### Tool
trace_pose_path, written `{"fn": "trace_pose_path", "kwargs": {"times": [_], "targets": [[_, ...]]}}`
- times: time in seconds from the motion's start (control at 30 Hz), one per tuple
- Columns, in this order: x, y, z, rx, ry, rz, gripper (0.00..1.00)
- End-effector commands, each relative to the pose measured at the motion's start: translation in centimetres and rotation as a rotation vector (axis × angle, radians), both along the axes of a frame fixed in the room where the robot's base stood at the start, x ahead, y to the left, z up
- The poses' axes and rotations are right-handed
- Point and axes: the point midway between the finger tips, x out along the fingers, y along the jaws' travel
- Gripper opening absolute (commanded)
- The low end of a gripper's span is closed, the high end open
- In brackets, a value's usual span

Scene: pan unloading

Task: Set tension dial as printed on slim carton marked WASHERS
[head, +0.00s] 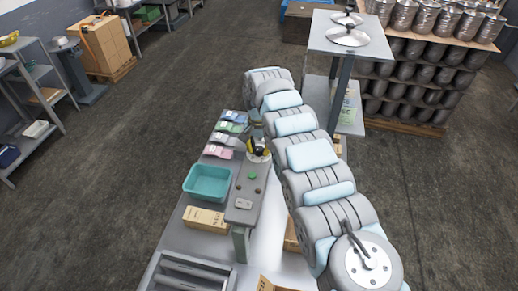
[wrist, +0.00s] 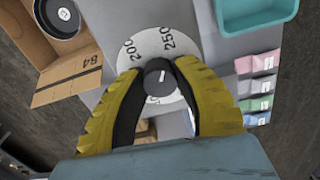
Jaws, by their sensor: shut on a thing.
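The tension dial shows in the wrist view as a dark round knob (wrist: 158,79) with a white pointer line. A pale scale plate (wrist: 137,58) around it shows 200 and 250. The line points roughly toward the numbers; the exact reading is unclear. My gripper (wrist: 160,72) has its two yellow-and-black fingers closed on the knob's sides. In the head view, my gripper (head: 258,146) is at the dial on the grey panel. A tan carton (head: 206,219) lies on the bench left of the panel; its print is too small to read, so I cannot tell whether it says WASHERS.
A teal bin (head: 207,183) and several coloured packets (head: 225,139) lie left of the panel. A green button (head: 252,175) is on the panel. In the wrist view, an open carton (wrist: 72,82) bears 84.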

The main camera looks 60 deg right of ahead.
Motion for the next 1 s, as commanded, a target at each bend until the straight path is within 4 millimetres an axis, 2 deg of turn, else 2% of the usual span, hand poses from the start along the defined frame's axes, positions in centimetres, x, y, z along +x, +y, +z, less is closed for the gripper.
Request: {"fn": "trace_pose_path", "kwargs": {"times": [0.37, 1.0], "targets": [[0.02, -0.03, 0.00, -0.001, 0.000, 0.135, 0.00], [0.15, 0.03, -0.07, -0.002, -0.002, 0.724, 0.00]]}}
